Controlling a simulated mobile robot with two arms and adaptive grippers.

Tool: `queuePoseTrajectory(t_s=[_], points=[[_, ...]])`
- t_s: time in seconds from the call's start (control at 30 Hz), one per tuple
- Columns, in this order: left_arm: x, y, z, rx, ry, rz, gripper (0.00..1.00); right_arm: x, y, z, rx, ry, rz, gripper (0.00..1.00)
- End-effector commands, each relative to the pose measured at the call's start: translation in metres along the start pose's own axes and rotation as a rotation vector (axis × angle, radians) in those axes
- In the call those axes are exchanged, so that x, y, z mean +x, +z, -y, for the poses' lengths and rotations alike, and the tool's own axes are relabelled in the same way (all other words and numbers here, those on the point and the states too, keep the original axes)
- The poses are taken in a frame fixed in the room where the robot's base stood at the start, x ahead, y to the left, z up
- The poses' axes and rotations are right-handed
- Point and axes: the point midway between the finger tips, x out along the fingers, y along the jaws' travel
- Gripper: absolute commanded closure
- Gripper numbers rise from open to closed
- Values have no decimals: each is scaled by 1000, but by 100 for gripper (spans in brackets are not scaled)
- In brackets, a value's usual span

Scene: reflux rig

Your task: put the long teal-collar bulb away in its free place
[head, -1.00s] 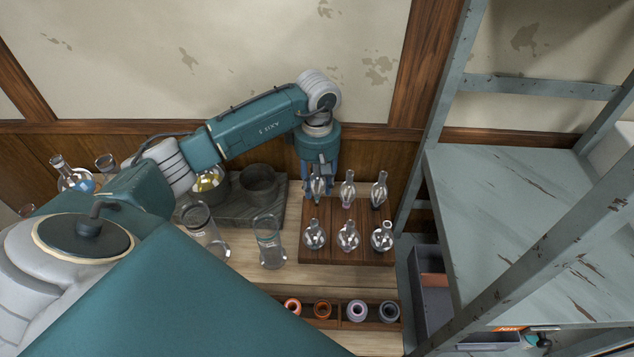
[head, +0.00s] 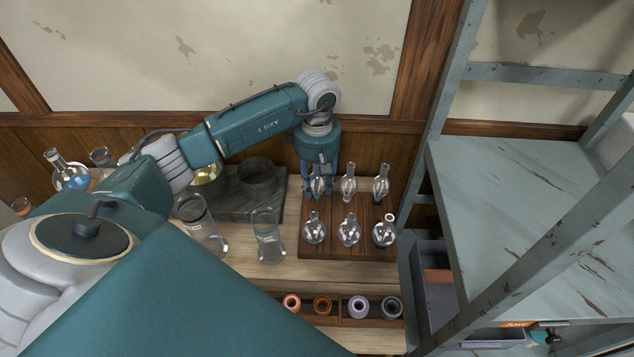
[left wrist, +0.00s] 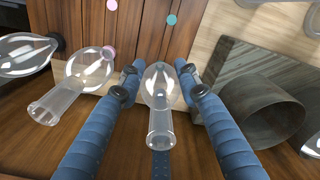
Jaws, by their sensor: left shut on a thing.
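My left gripper (head: 318,194) is shut on a clear glass bulb (left wrist: 160,88) at the back left of the dark wooden rack board (head: 352,247). The bulb stands roughly upright between the blue fingers, neck towards the wrist camera. My right gripper is not in view.
In the back row stand a pink-collar bulb (head: 348,185) and a dark-collar bulb (head: 381,185). Three rounder bulbs fill the front row, one at left (head: 314,231). Glass cylinders (head: 267,240) and a grey stand (head: 240,205) are left; a metal shelf (head: 530,220) is right.

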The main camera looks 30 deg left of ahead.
Motion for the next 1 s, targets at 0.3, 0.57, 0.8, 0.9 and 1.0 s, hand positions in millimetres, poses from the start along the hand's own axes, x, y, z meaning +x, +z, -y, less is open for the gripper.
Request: queuePoseTrajectory(t_s=[0.3, 0.57, 0.8, 0.9, 1.0], points=[[2, 0, 0, 0, 0, 0, 86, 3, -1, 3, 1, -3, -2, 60], [2, 0, 0, 0, 0, 0, 45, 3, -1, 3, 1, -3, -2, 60], [-2, 0, 0, 0, 1, -1, 45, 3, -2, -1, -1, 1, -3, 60], [-15, 0, -1, -1, 4, 0, 45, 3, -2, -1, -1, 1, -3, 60], [-34, -1, -1, 0, 5, -2, 45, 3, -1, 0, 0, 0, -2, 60]])
